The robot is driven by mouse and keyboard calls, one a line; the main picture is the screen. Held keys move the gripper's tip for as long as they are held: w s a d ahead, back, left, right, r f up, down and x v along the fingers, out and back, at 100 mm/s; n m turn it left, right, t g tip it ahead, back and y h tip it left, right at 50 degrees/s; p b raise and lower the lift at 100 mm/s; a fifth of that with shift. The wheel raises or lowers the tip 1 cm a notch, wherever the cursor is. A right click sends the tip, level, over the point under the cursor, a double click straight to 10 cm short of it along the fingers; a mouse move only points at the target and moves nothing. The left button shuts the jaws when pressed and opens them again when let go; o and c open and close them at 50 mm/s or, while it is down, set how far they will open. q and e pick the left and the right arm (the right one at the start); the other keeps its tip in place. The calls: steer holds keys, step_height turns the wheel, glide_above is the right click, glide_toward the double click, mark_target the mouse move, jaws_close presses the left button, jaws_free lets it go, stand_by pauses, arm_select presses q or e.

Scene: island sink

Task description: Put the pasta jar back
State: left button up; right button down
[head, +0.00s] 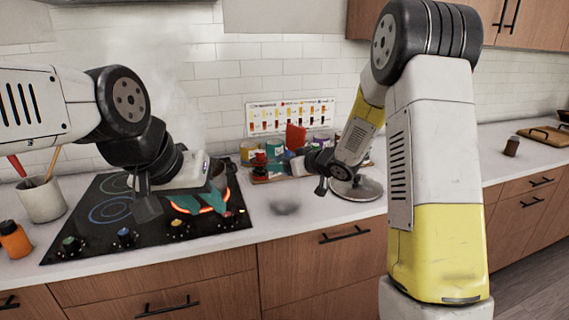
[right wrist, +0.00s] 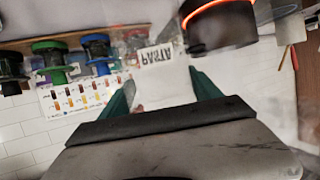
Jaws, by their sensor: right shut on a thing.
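In the head view my right gripper (head: 299,166) is above the counter, right of the cooktop; the jar is not clear there. My left gripper (head: 202,200) is over the front right of the cooktop, its teal fingertips apart, and nothing shows between them.
The black cooktop (head: 105,212) has a glowing orange burner at its right. A white utensil crock (head: 42,201) and an orange bottle (head: 14,239) stand at left. Several lidded jars (right wrist: 50,58) line the wall below the colour chart (head: 290,115). A round metal thing (head: 357,189) lies on the counter.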

steer(key=shift+f, duration=0.35)
steer(key=shift+c, duration=0.2)
jaws_free()
steer(key=shift+f, duration=0.1)
